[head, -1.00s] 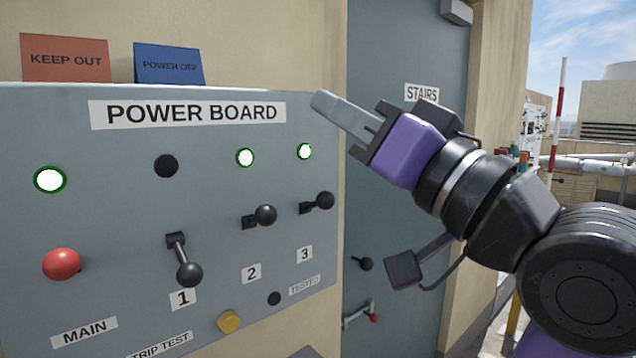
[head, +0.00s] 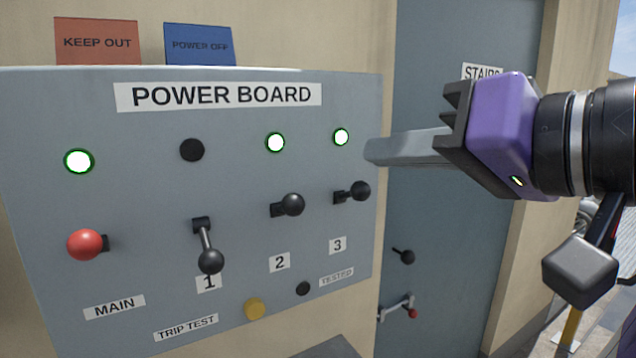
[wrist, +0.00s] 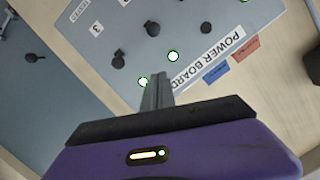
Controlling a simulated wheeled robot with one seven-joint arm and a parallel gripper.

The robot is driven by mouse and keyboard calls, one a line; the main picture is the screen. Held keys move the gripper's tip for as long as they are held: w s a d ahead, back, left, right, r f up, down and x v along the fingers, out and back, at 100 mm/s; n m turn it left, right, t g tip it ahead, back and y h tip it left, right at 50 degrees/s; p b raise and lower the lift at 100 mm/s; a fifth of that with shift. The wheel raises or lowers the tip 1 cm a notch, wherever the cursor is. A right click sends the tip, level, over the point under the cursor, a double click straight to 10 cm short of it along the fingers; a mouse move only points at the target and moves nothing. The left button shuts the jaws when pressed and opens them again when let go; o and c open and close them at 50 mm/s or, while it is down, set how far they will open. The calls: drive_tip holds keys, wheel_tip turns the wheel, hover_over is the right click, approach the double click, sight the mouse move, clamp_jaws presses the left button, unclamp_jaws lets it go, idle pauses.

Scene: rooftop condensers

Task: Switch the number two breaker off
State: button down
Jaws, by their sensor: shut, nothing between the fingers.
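The number two breaker (head: 291,204) is a black ball-ended lever sticking out above the label 2, with a lit green-rimmed lamp (head: 275,142) over it. Breaker 1 (head: 209,260) has its lever hanging down and a dark lamp (head: 192,150). Breaker 3 (head: 359,191) sticks out like breaker 2, under a lit lamp (head: 341,137). My gripper (head: 372,151) is shut and empty, at the board's right edge, up and right of breaker 2 in the head view. In the wrist view, its fingers (wrist: 157,80) point toward the board beside a lit lamp (wrist: 143,82).
The grey power board (head: 345,85) also has a red MAIN knob (head: 85,244) under a lit lamp, a yellow trip test button (head: 254,309) and a small black button (head: 303,288). KEEP OUT and POWER OFF signs stand on top. A stairs door (head: 440,230) is at right.

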sight(287, 208)
drive_tip(key=shift+w+a, duration=0.1)
drive_tip(key=w+a+f+p, duration=0.2)
drive_tip(key=w+a+f, duration=0.3)
drive_tip(key=a, duration=0.3)
drive_tip(key=shift+w+f+p, duration=0.2)
drive_tip(key=shift+w+p, duration=0.2)
drive_tip(key=shift+w, duration=0.25)
drive_tip(key=shift+f, duration=0.1)
